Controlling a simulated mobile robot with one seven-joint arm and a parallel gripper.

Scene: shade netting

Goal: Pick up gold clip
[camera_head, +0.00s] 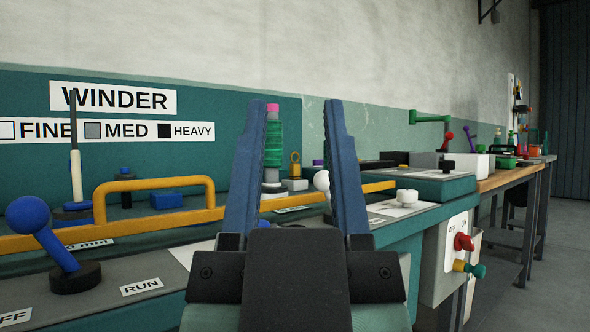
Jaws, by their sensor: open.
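A small gold loop (295,163), which looks like the gold clip, stands upright on a grey block (296,184) on the winder bench. It shows in the gap between my fingers, farther away than they are. My gripper (296,105) is open and empty, its two blue fingers pointing up and forward in the middle of the view. It appears apart from the clip. The fingers and gripper body hide parts of the bench.
A green spool with a pink top (273,140) stands just left of the clip. A white ball (321,180) is at its right, partly behind my right finger. A yellow rail (150,226) with a raised handle runs along the bench. A blue-knobbed lever (45,225) stands at front left.

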